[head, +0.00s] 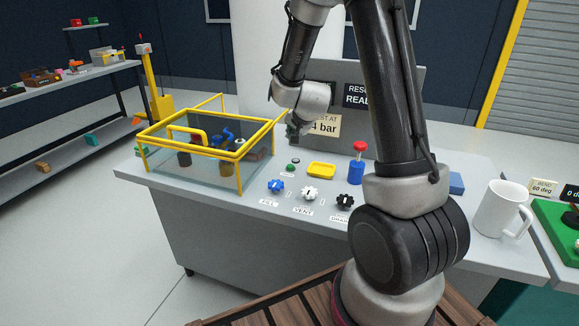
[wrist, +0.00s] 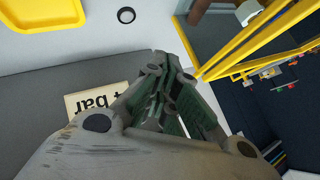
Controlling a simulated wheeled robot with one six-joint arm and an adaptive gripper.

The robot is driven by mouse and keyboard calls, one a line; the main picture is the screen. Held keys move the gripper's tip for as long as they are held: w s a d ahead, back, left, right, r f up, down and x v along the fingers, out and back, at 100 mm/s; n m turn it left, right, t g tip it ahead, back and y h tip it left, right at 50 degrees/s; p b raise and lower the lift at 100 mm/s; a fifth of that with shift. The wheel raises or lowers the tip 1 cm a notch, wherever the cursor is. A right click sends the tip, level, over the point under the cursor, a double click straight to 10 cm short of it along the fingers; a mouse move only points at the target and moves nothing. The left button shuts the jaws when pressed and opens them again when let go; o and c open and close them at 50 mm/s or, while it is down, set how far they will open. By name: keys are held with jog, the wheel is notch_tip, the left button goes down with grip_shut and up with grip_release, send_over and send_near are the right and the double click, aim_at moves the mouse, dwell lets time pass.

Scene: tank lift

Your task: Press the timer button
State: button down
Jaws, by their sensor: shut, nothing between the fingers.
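A small dark round button (head: 290,167) with a green top sits on the grey bench between the glass tank and the yellow tray. A small label lies in front of it, too small to read. A black round piece with a pale centre (wrist: 126,15) shows on the bench at the top of the wrist view; I cannot tell whether it is the same button. My gripper (head: 293,132) is shut and empty, above and behind the button, in front of the grey sign panel. Its closed fingers (wrist: 160,68) fill the middle of the wrist view.
The yellow-framed tank (head: 141,155) stands left of the button, close to my gripper. A yellow tray (head: 321,170), a blue cylinder with a red knob (head: 357,172), and blue, white and black knobs (head: 310,193) are nearby. A white mug (head: 500,210) stands right.

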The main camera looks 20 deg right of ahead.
aim_at(293, 165)
jog(key=shift+f, duration=0.1)
jog(key=shift+f, duration=4.35)
jog(key=shift+f, duration=0.4)
jog(key=shift+f, duration=0.5)
jog(key=shift+r, duration=0.95)
jog(key=shift+r, duration=0.1)
